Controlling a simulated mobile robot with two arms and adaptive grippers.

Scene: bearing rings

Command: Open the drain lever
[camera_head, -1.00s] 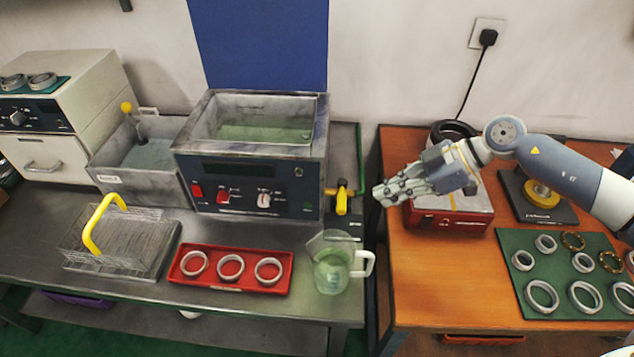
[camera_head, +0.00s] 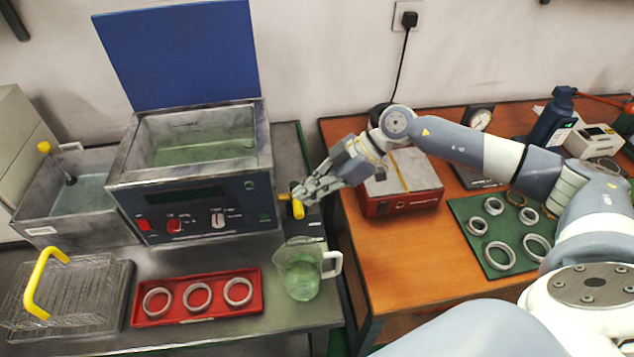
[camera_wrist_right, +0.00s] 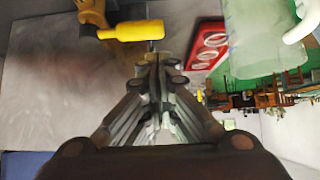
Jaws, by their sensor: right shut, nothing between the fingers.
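The drain lever (camera_head: 298,208) has a yellow handle and sits on the right side of the ultrasonic cleaner (camera_head: 190,205), low near the front corner. In the right wrist view the yellow handle (camera_wrist_right: 132,31) lies across, just ahead of the fingertips, joined to a brass-coloured fitting (camera_wrist_right: 93,14). My right gripper (camera_head: 303,193) is shut and empty, with its fingertips close beside the lever; I cannot tell whether they touch it. It also shows in the wrist view (camera_wrist_right: 158,62). My left gripper is not in view.
A clear beaker (camera_head: 302,276) with green liquid stands in front of and below the lever. A red tray (camera_head: 178,314) with rings lies in front of the cleaner. A wire basket (camera_head: 108,318) stands at left. The wooden table (camera_head: 385,270) is at right, beyond a gap.

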